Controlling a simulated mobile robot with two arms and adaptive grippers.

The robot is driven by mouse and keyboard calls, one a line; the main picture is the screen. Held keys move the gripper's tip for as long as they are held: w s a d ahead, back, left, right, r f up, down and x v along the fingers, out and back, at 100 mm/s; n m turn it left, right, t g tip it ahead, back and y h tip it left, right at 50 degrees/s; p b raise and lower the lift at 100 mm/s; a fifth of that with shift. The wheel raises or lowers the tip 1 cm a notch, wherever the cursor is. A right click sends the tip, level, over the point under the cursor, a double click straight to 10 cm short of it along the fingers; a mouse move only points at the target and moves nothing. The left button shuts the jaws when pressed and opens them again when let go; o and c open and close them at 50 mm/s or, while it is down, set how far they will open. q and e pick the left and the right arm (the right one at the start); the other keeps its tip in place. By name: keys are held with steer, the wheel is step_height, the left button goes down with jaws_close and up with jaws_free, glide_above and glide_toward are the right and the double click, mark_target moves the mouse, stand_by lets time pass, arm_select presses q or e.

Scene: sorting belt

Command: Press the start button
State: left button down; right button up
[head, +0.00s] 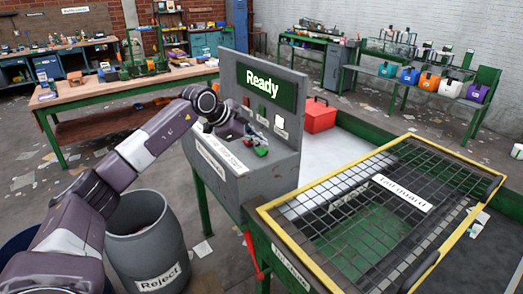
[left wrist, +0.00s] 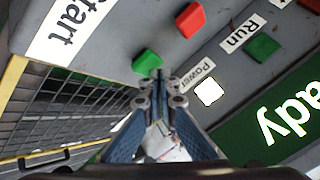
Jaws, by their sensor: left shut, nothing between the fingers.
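The grey control console (head: 222,182) stands in the middle of the head view, with a green screen (head: 268,88) reading "Ready". The green start button (left wrist: 147,62) sits by the "Start" label (left wrist: 70,30) in the left wrist view; it also shows in the head view (head: 261,152). A red button (left wrist: 190,19) is beside it. My left gripper (left wrist: 160,82) is shut and empty, its fingertips right by the green button's edge. I cannot tell whether they touch. In the head view the gripper partly covers the console's sloped top. My right gripper is out of view.
A lit white Power lamp (left wrist: 209,92) and a green Run lamp (left wrist: 262,48) are on the console's upright panel. A yellow-edged mesh guard (head: 283,238) is at the right. A grey Reject bin (head: 150,235) stands below my left arm. A red box (head: 320,116) is behind.

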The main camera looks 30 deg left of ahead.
mark_target(260, 150)
arm_select(q)
steer(key=shift+s+f+b, duration=0.1)
steer(key=shift+f+b, duration=0.2)
steer(key=shift+f, duration=0.3)
stand_by(0.9)
steer(key=shift+r+p, duration=0.9)
steer(key=shift+r, duration=0.1)
step_height(260, 150, up, 5)
steer(key=p, duration=0.4)
stand_by(0.7)
